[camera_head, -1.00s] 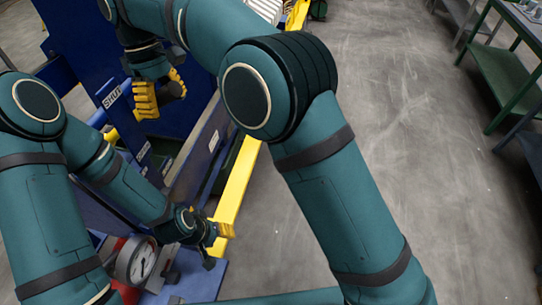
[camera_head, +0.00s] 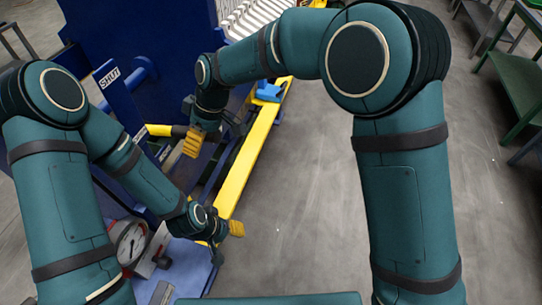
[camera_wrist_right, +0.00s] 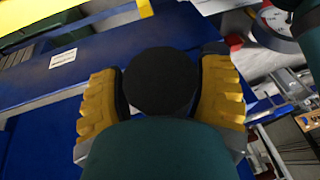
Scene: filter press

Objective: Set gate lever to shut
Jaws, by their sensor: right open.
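The white SHUT label (camera_head: 107,77) is on the blue press frame at the left. A short yellow bar with a dark part (camera_head: 165,130) lies right of and below it; I cannot tell whether it is the gate lever. My right gripper (camera_head: 193,140) is open, with its yellow fingers close to the right end of this bar; contact cannot be told. In the right wrist view its fingers (camera_wrist_right: 163,98) stand apart, and a dark disc and my teal link hide much of the space between them. My left gripper (camera_head: 232,229) hangs low by the yellow rail, its jaws unclear.
A round pressure gauge (camera_head: 130,243) stands at the lower left. The long yellow rail (camera_head: 247,150) runs along the press, with a row of pale plates (camera_head: 262,15) behind. A green bench (camera_head: 520,80) stands at the right. The grey floor between is clear.

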